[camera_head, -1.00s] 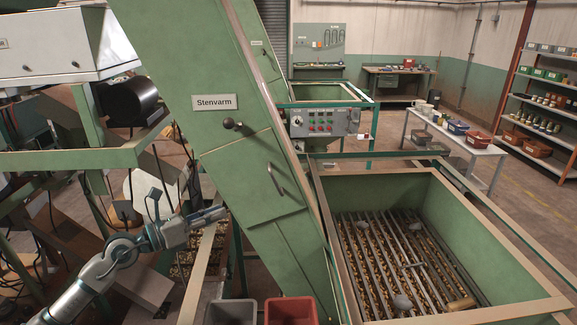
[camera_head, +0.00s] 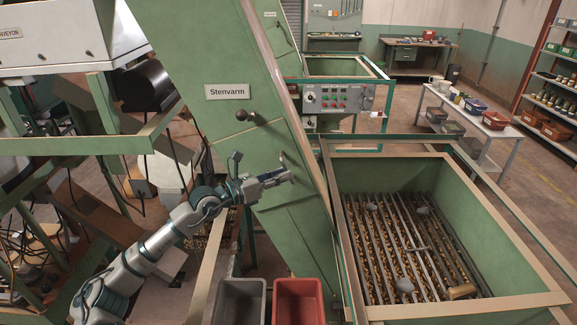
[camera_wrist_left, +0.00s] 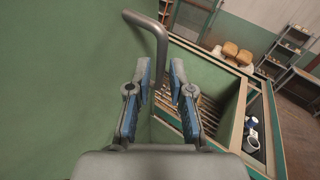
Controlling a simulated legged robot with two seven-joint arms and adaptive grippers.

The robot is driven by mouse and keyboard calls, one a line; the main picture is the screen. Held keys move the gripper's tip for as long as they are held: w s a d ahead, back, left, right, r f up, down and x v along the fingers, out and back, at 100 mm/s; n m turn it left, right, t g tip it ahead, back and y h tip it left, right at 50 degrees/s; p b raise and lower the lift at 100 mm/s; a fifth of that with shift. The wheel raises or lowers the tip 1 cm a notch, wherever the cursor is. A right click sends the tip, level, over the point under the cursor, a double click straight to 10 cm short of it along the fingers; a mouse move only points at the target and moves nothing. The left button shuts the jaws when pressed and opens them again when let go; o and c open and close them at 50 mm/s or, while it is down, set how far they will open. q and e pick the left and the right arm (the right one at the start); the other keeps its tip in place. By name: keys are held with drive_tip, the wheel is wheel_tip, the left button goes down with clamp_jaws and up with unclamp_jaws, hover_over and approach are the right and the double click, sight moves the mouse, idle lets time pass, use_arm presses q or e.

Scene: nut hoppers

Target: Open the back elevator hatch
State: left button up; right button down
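A green slanted elevator casing labelled Stenvarm (camera_head: 226,92) fills the middle of the head view. Its hatch (camera_head: 268,142) looks closed and lies below a dark knob (camera_head: 243,116). In the left wrist view, the grey bent bar handle (camera_wrist_left: 157,35) stands out from the green face. My left gripper (camera_head: 284,171) is at the handle, hiding much of it in the head view. In the left wrist view its blue-padded fingers (camera_wrist_left: 157,84) are apart, with the handle's lower part between them. Whether they touch it is unclear. My right gripper is in neither view.
A green hopper (camera_head: 372,165) with a bar grate over nuts stands close on the right. A grey bin (camera_head: 238,284) and a red bin (camera_head: 298,284) sit below my gripper. A control panel (camera_head: 338,97) and a second elevator (camera_head: 270,38) stand behind.

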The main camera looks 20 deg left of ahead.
use_arm(q)
drive_tip(key=shift+x, duration=0.9)
drive_tip(key=shift+w, duration=0.35)
drive_tip(key=shift+s+d, duration=0.1)
clamp_jaws()
